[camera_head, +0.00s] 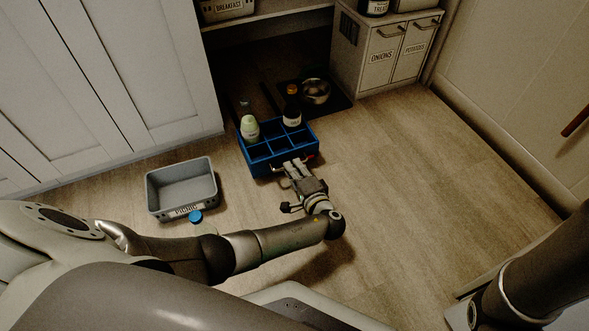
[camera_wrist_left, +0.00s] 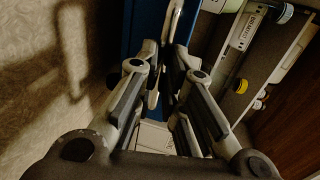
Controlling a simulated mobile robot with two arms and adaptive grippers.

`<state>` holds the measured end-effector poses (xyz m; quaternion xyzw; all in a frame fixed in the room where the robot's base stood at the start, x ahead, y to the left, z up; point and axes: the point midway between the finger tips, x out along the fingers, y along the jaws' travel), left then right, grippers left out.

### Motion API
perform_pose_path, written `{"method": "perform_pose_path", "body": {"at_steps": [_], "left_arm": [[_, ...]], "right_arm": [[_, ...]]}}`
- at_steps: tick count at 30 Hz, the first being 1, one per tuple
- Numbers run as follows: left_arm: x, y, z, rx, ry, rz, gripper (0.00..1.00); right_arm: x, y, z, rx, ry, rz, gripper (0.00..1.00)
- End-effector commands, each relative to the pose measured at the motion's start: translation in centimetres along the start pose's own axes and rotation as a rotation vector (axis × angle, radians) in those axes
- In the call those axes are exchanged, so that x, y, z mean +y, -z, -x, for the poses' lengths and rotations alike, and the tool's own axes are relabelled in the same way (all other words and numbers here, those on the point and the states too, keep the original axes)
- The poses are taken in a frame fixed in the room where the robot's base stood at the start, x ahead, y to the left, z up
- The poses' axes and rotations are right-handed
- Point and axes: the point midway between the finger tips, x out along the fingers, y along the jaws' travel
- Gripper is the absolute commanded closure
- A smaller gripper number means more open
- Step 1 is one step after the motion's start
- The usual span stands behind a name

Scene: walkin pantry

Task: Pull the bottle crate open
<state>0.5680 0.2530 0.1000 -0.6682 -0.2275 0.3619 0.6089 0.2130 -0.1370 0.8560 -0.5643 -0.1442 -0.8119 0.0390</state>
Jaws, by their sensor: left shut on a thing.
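The blue bottle crate (camera_head: 262,155) stands on the floor in front of the dark recess under the shelf. It has several compartments; a bottle with a pale green label (camera_head: 249,128) and a dark bottle with an orange cap (camera_head: 292,108) stand in its back row. My left gripper (camera_head: 292,168) is at the crate's front side, shut on its handle (camera_head: 277,168). In the left wrist view the fingers (camera_wrist_left: 168,90) close around the metal handle (camera_wrist_left: 172,20) against the blue crate wall (camera_wrist_left: 146,25). My right gripper is not visible; only part of that arm shows at lower right.
A grey bin labelled PICNIC (camera_head: 180,187) sits on the floor left of the crate, with a blue round cap (camera_head: 195,217) by its front. A metal bowl (camera_head: 316,91) stands on a dark mat (camera_head: 338,100) behind. A cabinet (camera_head: 362,75) is at back right. Floor to the right is clear.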

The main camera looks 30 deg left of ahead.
Motion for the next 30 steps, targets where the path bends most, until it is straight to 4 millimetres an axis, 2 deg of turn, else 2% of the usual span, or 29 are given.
{"method": "perform_pose_path", "body": {"at_steps": [3,4,9,22,26,30], "left_arm": [[0.0,0.1,0.1,0.003,-0.002,0.001,1.0],[0.0,0.1,0.1,0.003,-0.002,0.001,0.87],[0.0,0.1,0.1,0.002,-0.001,0.001,0.68],[-0.6,0.1,0.1,0.001,-0.001,0.004,0.68],[-1.8,0.0,0.4,0.002,0.0,0.004,0.68],[-4.0,0.1,0.8,0.002,0.003,0.007,0.68]], "right_arm": [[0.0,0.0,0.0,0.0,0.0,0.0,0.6],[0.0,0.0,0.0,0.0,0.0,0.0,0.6],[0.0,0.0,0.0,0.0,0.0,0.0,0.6],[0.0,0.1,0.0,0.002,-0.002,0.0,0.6],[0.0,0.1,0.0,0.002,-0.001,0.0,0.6],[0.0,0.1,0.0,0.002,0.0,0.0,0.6]]}}
